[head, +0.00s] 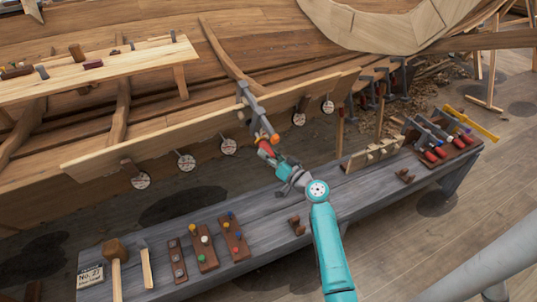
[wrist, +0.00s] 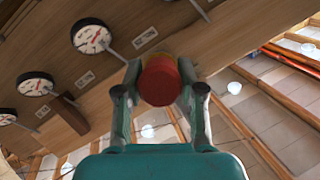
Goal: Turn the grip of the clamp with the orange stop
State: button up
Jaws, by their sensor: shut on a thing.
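The clamp (head: 257,110) sits on the long light plank along the hull, with its bar slanting down toward me. An orange stop (head: 275,138) shows at the bar's lower end. Its red grip (head: 265,146) points toward my arm. My gripper (head: 271,157) is at the grip's near end. In the wrist view, my gripper (wrist: 160,78) has one finger on each side of the round red grip (wrist: 160,82) and is shut on it. The grip's far part is hidden there behind its end face. I cannot tell how far the grip is turned.
Round dials (head: 228,147) hang along the plank (head: 110,154) on both sides of the clamp. The grey bench (head: 165,238) below my gripper holds a mallet (head: 116,250), peg blocks (head: 203,247) and a rack of spare clamps (head: 440,140). A raised wooden shelf (head: 130,62) stands at upper left.

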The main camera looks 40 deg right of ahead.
jog(key=shift+m+y, duration=0.3)
dwell(0.5)
jog(key=o, duration=1.1)
jog(key=shift+o, duration=0.2)
jog(key=s, duration=1.2)
jog(key=shift+d+f, duration=0.35)
jog(key=shift+f, duration=0.05)
